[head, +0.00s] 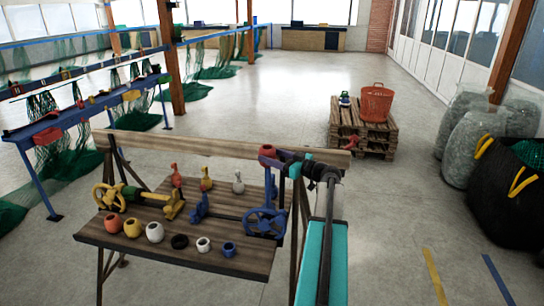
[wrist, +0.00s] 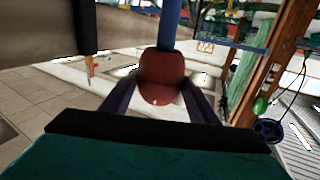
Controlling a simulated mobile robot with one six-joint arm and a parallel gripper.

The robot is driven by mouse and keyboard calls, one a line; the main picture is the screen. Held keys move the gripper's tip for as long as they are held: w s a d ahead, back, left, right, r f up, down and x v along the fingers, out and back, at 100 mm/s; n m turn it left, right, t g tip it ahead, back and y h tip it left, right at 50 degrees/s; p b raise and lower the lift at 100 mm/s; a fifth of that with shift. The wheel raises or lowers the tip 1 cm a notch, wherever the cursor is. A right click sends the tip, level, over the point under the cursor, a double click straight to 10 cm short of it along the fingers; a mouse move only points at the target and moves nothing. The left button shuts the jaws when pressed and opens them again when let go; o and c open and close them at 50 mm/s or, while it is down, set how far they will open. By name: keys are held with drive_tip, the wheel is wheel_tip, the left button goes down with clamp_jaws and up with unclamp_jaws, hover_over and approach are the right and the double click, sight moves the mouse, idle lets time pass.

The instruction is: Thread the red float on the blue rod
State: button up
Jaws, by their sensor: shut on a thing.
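The red float (head: 266,150) is at the tip of my arm, above the right end of the wooden workbench. In the wrist view the dark red float (wrist: 162,82) sits between the two fingers of my gripper (wrist: 160,96), which is shut on it. The blue rod (head: 270,184) stands upright beneath the float in the head view. In the wrist view the blue rod (wrist: 168,25) runs straight up from behind the float's upper edge. I cannot tell whether the rod enters the float's hole or only lines up with it.
The workbench (head: 190,256) carries a front row of several floats, including an orange-red one (head: 113,223). A blue handwheel (head: 264,222) and a yellow wheel (head: 110,197) stand on it. A backboard (head: 220,146) rises behind. A pallet stack (head: 350,128) stands farther right.

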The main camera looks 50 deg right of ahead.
drive_tip(key=o, duration=1.2)
drive_tip(key=shift+c, duration=0.2)
drive_tip(key=shift+s, duration=0.15)
drive_tip(key=s+d+b, duration=0.2)
drive_tip(key=s+b, duration=0.2)
drive_tip(key=s, duration=0.9)
drive_tip(key=shift+s, duration=0.25)
